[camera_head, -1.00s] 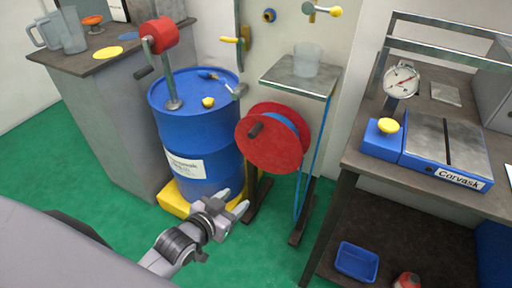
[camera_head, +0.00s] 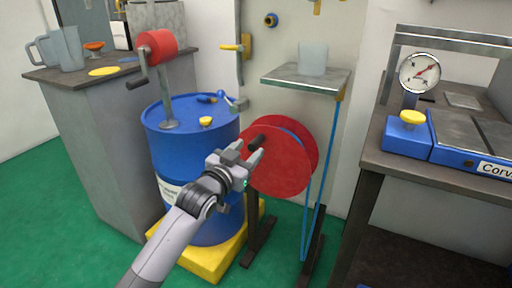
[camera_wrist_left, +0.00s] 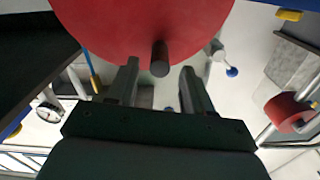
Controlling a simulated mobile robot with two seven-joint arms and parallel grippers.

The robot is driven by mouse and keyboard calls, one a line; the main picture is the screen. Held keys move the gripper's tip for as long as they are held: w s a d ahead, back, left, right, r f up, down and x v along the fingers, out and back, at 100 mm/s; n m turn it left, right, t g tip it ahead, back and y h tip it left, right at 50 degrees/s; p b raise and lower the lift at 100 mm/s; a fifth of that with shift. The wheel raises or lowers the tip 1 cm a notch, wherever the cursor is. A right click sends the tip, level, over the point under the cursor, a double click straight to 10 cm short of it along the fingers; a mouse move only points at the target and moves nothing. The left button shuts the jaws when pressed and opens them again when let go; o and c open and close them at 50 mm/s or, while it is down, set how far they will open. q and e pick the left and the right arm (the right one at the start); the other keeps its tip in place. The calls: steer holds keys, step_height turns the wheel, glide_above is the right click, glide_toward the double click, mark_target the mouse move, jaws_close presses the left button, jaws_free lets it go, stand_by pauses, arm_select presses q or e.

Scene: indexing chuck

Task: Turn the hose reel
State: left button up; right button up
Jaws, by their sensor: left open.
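The hose reel (camera_head: 282,172) has two red discs with a blue hose between them and stands on a dark stand under a small metal shelf. A dark peg handle (camera_head: 257,142) sticks out from its near disc. In the left wrist view the red disc (camera_wrist_left: 140,22) fills the top, and the handle (camera_wrist_left: 160,58) points toward the camera, between and just beyond the fingertips. My left gripper (camera_head: 252,156) is open and empty, in front of the disc close to the handle; it also shows in the left wrist view (camera_wrist_left: 157,82). My right gripper is not in view.
A blue drum (camera_head: 195,165) with a red-drum hand crank (camera_head: 158,45) stands left of the reel on a yellow base (camera_head: 215,255). A metal shelf (camera_head: 290,80) with a clear cup is above the reel. A workbench (camera_head: 375,160) with a scale stands right.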

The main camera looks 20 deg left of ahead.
arm_select(q)
steer(key=shift+w+d+b, duration=0.15)
steer(key=shift+w+b, duration=0.15)
steer(key=shift+w, duration=1)
steer(key=shift+w+d+b, duration=0.1)
steer(key=shift+w+b, duration=0.15)
steer(key=shift+w, duration=1)
jaws_close()
